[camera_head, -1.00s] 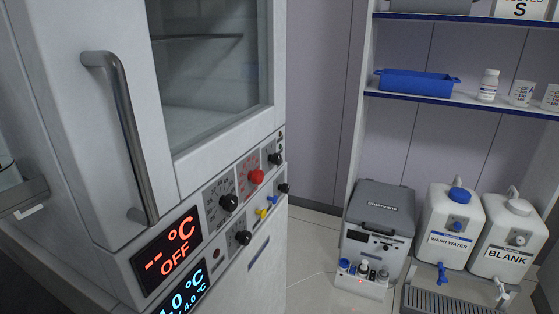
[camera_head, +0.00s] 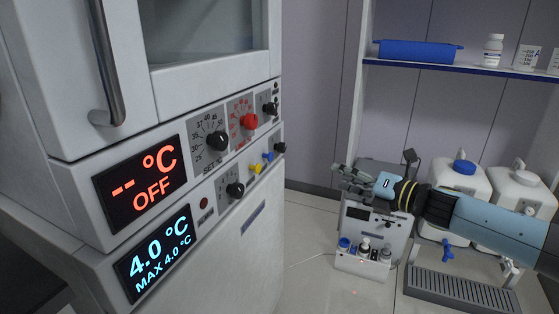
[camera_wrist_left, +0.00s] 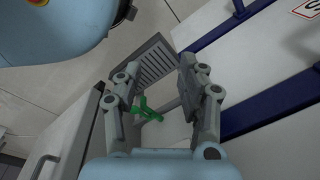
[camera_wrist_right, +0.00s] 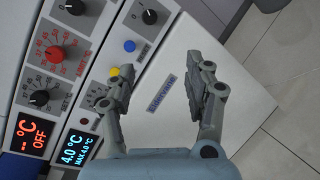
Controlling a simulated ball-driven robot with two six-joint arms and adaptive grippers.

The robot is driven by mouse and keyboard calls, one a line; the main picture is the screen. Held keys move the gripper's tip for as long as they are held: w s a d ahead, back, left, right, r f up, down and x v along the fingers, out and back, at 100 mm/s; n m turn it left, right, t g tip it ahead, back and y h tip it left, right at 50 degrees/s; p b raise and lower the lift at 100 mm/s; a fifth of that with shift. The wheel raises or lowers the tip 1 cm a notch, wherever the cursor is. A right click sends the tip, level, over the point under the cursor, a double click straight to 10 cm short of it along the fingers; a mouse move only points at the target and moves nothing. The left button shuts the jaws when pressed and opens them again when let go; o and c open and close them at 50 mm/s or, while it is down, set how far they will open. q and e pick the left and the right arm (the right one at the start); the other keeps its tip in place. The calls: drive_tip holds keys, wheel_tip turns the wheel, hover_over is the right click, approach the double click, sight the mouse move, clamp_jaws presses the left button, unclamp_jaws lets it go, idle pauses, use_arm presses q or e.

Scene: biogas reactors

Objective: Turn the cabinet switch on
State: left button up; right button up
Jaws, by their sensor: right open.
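The cabinet (camera_head: 240,230) stands at the left in the head view. Its upper display (camera_head: 145,180) reads "-- °C OFF" in red. Its lower display (camera_head: 158,255) reads 4.0 °C in blue. The upper panel has a black dial (camera_head: 217,141), a red knob (camera_head: 249,121) and a small black knob (camera_head: 270,108). The lower panel has black knobs (camera_head: 235,189) (camera_head: 279,147) at both ends. Which is the switch I cannot tell. My right gripper (camera_head: 350,180) is open and empty, right of the cabinet; its wrist view faces the panels. My left gripper (camera_wrist_left: 158,80) is open and empty.
A grey device (camera_head: 370,225) with bottles stands on the floor behind my right gripper. White canisters (camera_head: 465,180) stand by a drain grate (camera_head: 460,292). A shelf (camera_head: 470,69) holds a blue tray (camera_head: 417,52).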

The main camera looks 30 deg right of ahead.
drive_tip(key=w+a+r+n+g+y+b, duration=0.1)
drive_tip(key=w+r+n+y+b, duration=0.15)
drive_tip(key=r+n, duration=0.2)
drive_tip(key=w+a+r+n+y+b, duration=0.2)
drive_tip(key=r+n+b, duration=0.15)
drive_tip(key=n, duration=0.25)
use_arm(q)
wheel_tip(320, 180, down, 9)
drive_tip(key=b, duration=0.6)
use_arm(e)
drive_tip(key=n+g+y, duration=0.1)
drive_tip(key=n+y, duration=0.1)
drive_tip(key=n, duration=0.2)
approach(275, 110)
drive_tip(key=shift+h, duration=0.25)
drive_tip(key=x, duration=0.9)
drive_tip(key=shift+r+b, duration=0.1)
drive_tip(key=shift+b, duration=0.3)
use_arm(q)
drive_tip(key=r, duration=0.1)
drive_tip(key=w+d+r, duration=0.1)
drive_tip(key=r, duration=0.1)
drive_tip(key=shift+w+d+r, duration=0.15)
drive_tip(key=shift+w+r, duration=0.15)
use_arm(e)
clamp_jaws()
